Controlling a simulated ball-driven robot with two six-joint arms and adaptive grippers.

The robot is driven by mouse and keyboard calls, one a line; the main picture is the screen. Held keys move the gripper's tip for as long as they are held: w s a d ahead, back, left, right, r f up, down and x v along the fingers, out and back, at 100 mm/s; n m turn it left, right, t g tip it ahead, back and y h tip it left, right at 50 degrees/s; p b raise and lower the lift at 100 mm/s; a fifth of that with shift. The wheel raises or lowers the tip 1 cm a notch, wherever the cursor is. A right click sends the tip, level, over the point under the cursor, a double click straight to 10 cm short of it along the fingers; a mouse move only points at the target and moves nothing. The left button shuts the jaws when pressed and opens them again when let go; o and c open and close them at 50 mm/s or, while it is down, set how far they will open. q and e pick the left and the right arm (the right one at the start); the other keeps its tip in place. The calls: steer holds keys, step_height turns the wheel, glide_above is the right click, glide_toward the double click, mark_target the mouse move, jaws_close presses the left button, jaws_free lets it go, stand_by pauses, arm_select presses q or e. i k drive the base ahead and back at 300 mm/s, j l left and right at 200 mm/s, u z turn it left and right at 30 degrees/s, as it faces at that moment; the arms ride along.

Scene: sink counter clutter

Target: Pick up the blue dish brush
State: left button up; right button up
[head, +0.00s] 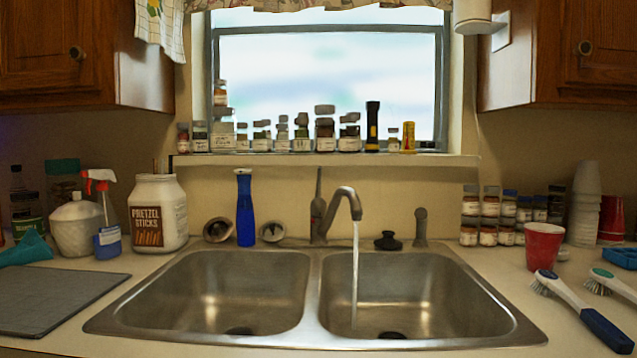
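A dish brush with a white neck, bristly head and dark blue handle (604,328) lies on the counter at the right, beside the sink's right edge. Its bristle head (543,285) points up and left, and its handle runs down to the right. A second brush with a teal and white handle (612,283) lies just behind it, partly cut off by the frame's right edge. Neither of my grippers shows in the head view.
A double steel sink (205,290) fills the middle, with water running from the faucet (347,196). A red cup (543,247) stands behind the brushes. Spice jars (490,215) and stacked cups (584,205) stand farther back. A grey mat (55,298) lies left.

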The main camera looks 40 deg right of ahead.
mark_target(551, 285)
steer(key=k+l+z, duration=0.1)
steer(key=z, duration=2.2)
